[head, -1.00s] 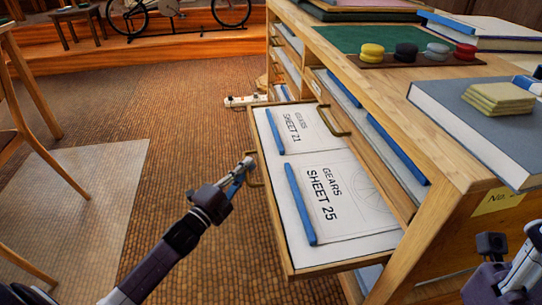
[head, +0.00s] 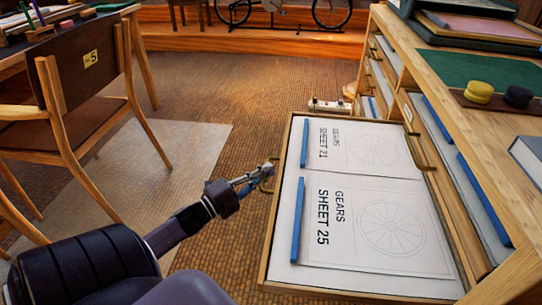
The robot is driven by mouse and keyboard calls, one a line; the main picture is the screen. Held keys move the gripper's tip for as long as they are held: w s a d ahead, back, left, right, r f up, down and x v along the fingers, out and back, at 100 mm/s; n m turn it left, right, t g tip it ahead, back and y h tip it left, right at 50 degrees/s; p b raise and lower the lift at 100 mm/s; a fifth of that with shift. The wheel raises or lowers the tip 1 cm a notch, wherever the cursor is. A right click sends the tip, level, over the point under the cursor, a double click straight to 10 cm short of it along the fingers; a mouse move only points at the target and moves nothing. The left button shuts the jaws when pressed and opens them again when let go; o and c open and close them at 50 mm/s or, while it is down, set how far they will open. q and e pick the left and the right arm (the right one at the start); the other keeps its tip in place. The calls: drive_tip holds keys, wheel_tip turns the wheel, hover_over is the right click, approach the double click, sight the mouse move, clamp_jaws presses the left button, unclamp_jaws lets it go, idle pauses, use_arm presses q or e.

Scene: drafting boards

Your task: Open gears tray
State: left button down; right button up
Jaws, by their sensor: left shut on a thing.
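The gears tray (head: 275,222) is a shallow wooden drawer pulled well out from the cabinet's side. In it lie sheets labelled Gears Sheet 21 (head: 350,150) and Gears Sheet 25 (head: 370,230), each with a blue strip along its left edge. The brass handle (head: 268,182) sits on the tray's left-hand front edge. My left gripper (head: 262,173) is shut on this handle, and its fingers partly cover it. My right gripper is out of the view.
The wooden cabinet (head: 493,75) stands at right, with other trays open to its side. Yellow and black discs (head: 478,91) sit on top. A power strip (head: 330,107) lies behind the tray. A chair (head: 90,90) stands at left; floor between is clear.

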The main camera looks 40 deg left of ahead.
use_arm(q)
drive_tip(key=c, duration=2.1)
unclamp_jaws()
drive_tip(key=v, duration=1.2)
